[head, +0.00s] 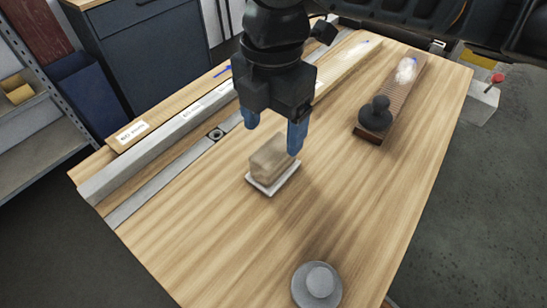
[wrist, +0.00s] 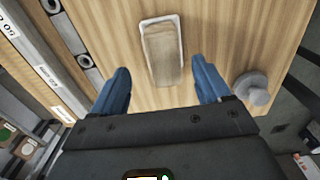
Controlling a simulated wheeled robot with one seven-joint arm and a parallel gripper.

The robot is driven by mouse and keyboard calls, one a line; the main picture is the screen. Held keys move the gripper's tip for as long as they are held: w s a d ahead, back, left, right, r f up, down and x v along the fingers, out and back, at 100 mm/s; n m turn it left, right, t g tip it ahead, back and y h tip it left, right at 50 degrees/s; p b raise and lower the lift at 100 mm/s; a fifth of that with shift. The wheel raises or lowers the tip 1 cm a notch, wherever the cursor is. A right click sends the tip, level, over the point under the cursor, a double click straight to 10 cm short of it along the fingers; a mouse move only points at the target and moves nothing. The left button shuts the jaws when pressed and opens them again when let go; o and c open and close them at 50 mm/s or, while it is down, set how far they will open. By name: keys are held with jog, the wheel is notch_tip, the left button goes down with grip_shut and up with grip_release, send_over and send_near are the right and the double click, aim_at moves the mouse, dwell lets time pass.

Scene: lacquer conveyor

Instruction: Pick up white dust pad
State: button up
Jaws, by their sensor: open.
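The white dust pad (head: 274,187) lies on the wooden table with a tan wooden block (head: 271,157) on top of it. In the wrist view its white rim (wrist: 147,25) shows around the tan block (wrist: 165,58), near the top middle. My gripper (head: 273,130) is open and empty, its blue fingers pointing down. In the head view the fingers are above and around the back of the block. In the wrist view the gripper (wrist: 166,80) has one finger on each side of the block's near end, with gaps on both sides.
A grey round knobbed piece (head: 318,283) stands at the table's front; a dark one (head: 375,114) sits on a brown board (head: 405,75) at the back right. A grey metal rail (head: 160,150) runs along the left edge. Bare wooden tabletop (head: 210,225) surrounds the pad.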

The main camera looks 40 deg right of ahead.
aim_at(273, 148)
jog(key=f, duration=0.1)
jog(key=f+b, duration=0.1)
jog(key=f, duration=0.3)
jog(key=shift+s+a+f, duration=0.2)
jog(key=shift+s, duration=0.1)
jog(key=c, duration=1.1)
jog(key=shift+r, duration=0.15)
jog(key=shift+r, duration=0.55)
jog(key=r, duration=0.1)
jog(key=d+r+p, duration=0.1)
jog(key=r, duration=0.1)
jog(key=shift+r, duration=0.2)
jog(key=d+r+p, duration=0.1)
jog(key=d+r, duration=0.5)
jog(key=d, duration=0.4)
jog(key=shift+s+d+r, duration=0.15)
jog(key=shift+s+d, duration=0.15)
jog(key=shift+d, duration=0.05)
